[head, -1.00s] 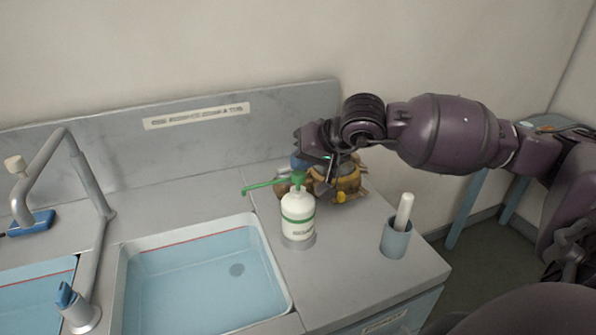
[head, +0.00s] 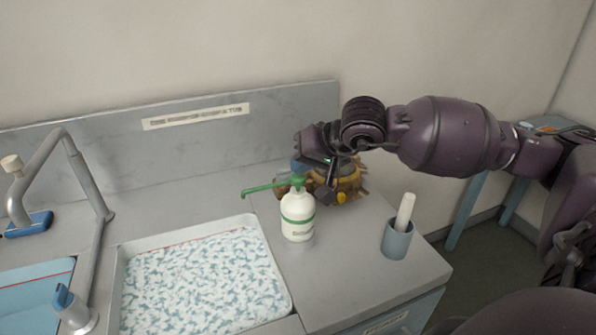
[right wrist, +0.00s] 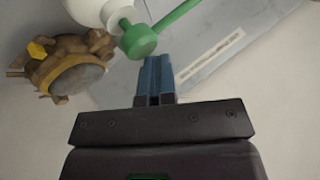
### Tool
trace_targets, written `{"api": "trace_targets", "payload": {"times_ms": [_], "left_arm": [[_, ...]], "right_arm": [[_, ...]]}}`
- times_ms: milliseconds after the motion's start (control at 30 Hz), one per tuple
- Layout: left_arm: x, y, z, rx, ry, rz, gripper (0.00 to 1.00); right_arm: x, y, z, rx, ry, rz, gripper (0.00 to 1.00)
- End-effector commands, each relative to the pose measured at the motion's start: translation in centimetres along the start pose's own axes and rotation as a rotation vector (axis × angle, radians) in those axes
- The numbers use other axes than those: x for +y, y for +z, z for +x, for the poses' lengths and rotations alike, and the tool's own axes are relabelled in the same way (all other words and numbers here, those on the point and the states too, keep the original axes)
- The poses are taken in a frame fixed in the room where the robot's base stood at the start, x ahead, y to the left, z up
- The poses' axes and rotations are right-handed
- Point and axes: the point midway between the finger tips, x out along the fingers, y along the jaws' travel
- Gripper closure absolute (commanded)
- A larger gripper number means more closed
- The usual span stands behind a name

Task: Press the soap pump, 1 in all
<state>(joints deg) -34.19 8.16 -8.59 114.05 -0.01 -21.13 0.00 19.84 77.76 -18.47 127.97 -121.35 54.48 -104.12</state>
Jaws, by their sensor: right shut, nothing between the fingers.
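The soap pump is a white bottle (head: 297,216) with a green band, a green pump head (head: 297,181) and a long green spout pointing left over the basin edge. It stands upright on the counter right of the basin. My right gripper (head: 328,188) is shut and empty beside the pump head, in front of the brown object. In the right wrist view its blue fingertips (right wrist: 155,70) are together, close to the green pump head (right wrist: 139,40); I cannot tell whether they touch. The right basin (head: 200,280) is covered with white foam patches over blue. My left gripper is not in view.
A brown and yellow object (head: 347,184) sits behind the bottle; it also shows in the right wrist view (right wrist: 70,72). A grey cup (head: 396,240) with a white stick stands to the right. A tap (head: 85,180) rises left of the basin.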

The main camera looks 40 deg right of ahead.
Motion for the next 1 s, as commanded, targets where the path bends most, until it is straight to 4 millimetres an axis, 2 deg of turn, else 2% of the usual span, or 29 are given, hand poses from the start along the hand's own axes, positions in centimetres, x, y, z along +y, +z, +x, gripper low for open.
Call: {"api": "trace_targets", "payload": {"times_ms": [467, 1000], "left_arm": [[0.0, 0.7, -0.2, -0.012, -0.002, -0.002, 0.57], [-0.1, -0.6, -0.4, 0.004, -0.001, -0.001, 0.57]], "right_arm": [[0.2, 0.3, 0.2, -0.006, 0.004, 0.002, 1.00], [-1.0, -1.1, -1.5, -0.001, 0.002, 0.000, 1.00]]}}
